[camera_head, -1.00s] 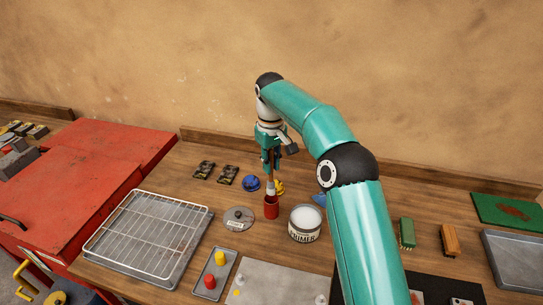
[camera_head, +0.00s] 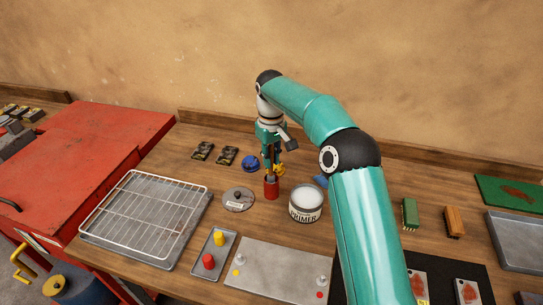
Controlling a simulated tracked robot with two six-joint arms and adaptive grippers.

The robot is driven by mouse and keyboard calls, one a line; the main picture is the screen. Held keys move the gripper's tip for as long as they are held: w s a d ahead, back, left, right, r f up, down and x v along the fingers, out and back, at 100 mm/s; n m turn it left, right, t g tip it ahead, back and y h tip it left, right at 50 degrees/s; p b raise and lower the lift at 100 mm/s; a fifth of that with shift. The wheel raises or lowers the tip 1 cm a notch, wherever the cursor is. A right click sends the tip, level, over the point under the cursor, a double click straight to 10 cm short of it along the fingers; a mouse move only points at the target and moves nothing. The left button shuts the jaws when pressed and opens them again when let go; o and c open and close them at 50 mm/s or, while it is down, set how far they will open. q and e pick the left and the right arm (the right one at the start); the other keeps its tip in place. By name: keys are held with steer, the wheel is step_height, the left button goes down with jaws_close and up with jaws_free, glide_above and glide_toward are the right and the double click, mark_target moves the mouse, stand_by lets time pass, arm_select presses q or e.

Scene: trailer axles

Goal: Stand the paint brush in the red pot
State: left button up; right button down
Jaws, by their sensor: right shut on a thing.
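The red pot (camera_head: 271,190) stands upright on the wooden bench, just left of the primer can. My right gripper (camera_head: 270,163) points down directly above the pot, shut on the paint brush (camera_head: 270,178). The brush is roughly upright, with its lower end inside the pot's mouth. The pot wall hides that end, so I cannot tell whether it touches the bottom. My left gripper is not in view.
The open primer can (camera_head: 305,204) is close on the pot's right. A grey disc (camera_head: 238,200) lies to its left, a blue item (camera_head: 250,163) behind left. A yellow item (camera_head: 280,169) sits right behind the pot. A wire rack (camera_head: 140,215) lies further left.

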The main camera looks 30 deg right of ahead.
steer(key=c, duration=1)
jaws_free()
steer(key=shift+c, duration=0.2)
step_height(320, 180, up, 7)
steer(key=shift+w, duration=0.1)
steer(key=shift+r, duration=0.15)
stand_by(0.3)
